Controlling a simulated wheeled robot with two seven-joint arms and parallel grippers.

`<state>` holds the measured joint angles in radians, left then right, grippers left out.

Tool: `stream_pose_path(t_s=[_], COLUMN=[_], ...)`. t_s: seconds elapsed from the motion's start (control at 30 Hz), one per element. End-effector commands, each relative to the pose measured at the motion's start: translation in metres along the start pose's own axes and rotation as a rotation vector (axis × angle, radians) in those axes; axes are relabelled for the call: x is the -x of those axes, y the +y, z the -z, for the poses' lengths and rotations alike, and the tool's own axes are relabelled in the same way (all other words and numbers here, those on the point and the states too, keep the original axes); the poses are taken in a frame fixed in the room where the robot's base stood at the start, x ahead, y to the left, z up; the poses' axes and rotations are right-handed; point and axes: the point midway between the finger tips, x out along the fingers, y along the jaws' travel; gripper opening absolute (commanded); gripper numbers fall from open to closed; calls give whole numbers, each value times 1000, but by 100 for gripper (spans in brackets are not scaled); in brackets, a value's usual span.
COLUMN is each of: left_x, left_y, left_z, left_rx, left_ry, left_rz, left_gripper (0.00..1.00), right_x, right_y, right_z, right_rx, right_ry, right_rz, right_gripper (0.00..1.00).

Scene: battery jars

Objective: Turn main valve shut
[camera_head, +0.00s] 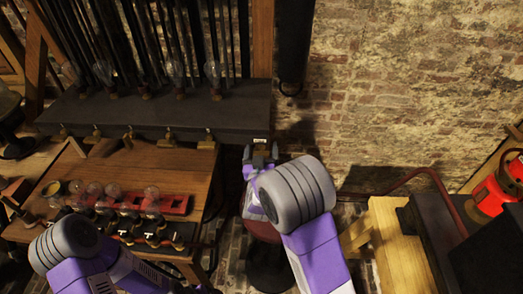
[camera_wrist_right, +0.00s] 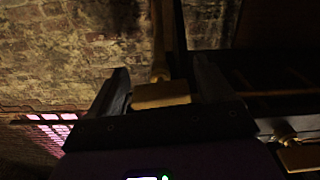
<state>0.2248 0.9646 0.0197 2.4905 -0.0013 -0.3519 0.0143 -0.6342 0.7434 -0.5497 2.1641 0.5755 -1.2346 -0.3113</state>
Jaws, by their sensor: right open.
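My right gripper (camera_head: 261,152) is at the right end of the dark bench in the head view, with its fingers pointing at the bench's front edge by a small white label (camera_head: 260,140). In the right wrist view the gripper (camera_wrist_right: 164,85) is open. A brass handle with a flat block (camera_wrist_right: 161,95) and an upright stem shows between its two fingers; I cannot tell whether they touch it. This looks like the main valve; in the head view the gripper hides it. My left arm shows at the lower left of the head view, but its fingers do not show.
Several small brass taps (camera_head: 209,139) line the dark bench (camera_head: 160,112), below glass bulbs. A wooden table (camera_head: 150,170) holds a red rack (camera_head: 178,204) with glass jars. A wooden bench (camera_head: 398,245) and red lantern (camera_head: 490,197) stand at right. Brick wall is behind.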

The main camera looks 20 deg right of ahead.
Motion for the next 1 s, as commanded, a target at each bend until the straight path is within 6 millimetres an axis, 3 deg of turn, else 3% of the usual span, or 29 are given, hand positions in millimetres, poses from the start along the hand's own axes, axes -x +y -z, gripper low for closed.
stream_pose_path(t_s=[0.27,0.63,1.0], left_x=[0,0,-19], left_y=[0,0,-7], left_z=[0,0,1], left_rx=[0,0,0], left_ry=[0,0,0], left_rz=[0,0,0], left_gripper=[81,81,81], right_x=[-2,-2,-2], right_y=[0,0,0], right_z=[0,0,-3], right_rx=[1,0,-127], right_ry=[-1,-1,-1], right_rz=[1,1,0], right_gripper=[81,25,25])
